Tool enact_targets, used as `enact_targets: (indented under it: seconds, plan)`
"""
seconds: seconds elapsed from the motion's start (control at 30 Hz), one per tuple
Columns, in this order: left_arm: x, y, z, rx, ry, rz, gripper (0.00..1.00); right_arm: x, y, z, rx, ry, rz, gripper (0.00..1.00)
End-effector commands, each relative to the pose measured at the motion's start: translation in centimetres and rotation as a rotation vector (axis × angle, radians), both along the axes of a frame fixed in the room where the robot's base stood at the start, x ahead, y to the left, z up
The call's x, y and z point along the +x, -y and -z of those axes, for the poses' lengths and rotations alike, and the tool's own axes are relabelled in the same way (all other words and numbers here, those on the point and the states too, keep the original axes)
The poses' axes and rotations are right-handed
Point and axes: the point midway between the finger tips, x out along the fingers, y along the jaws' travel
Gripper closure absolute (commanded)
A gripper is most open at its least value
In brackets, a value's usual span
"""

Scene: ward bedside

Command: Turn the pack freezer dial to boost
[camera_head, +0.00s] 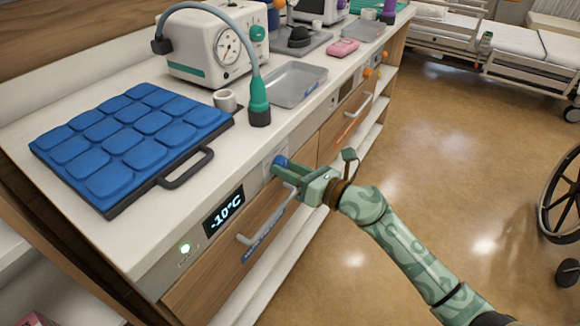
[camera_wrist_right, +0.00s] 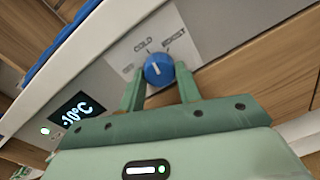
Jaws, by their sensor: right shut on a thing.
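The pack freezer dial is a small blue round knob (camera_wrist_right: 158,69) on a pale plate in the front panel. In the head view the dial (camera_head: 280,161) shows just past my fingertips. The plate reads COLD above the dial and BOOST to its upper right; a fainter label sits at its left. The dial's white mark is small, and I cannot tell exactly which label it points at. My right gripper (camera_head: 289,168) is shut on the dial, with one green finger on each side in the wrist view (camera_wrist_right: 159,80). My left gripper is not in view.
A display (camera_head: 223,211) reads -10°C, beside a lit green light (camera_head: 185,248). A drawer handle (camera_head: 265,225) sticks out below my right gripper. A blue padded pack with a dark handle (camera_head: 187,168) lies on the counter above. The floor at right is open, with a wheelchair (camera_head: 562,205) at its edge.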

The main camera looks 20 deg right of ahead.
Motion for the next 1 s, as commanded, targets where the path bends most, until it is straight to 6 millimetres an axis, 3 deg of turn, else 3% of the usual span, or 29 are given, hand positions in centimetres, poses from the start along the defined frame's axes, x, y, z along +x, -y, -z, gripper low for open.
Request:
enact_targets:
  seconds: [0.03, 0.1, 0.6, 1.0]
  plan:
    - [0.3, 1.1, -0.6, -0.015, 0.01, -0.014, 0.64, 0.0, 0.0, -0.6, 0.029, -0.02, 0.001, 0.89]
    - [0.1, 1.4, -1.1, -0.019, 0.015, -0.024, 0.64, 0.0, 0.0, -0.7, 0.075, -0.056, 0.002, 0.89]
    - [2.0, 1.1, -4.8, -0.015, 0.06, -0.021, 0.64, 0.0, 0.0, -0.7, 0.442, -0.343, 0.003, 0.89]
    - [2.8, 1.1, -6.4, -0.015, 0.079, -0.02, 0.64, 0.0, 0.0, -0.5, 0.646, -0.503, 0.004, 0.89]
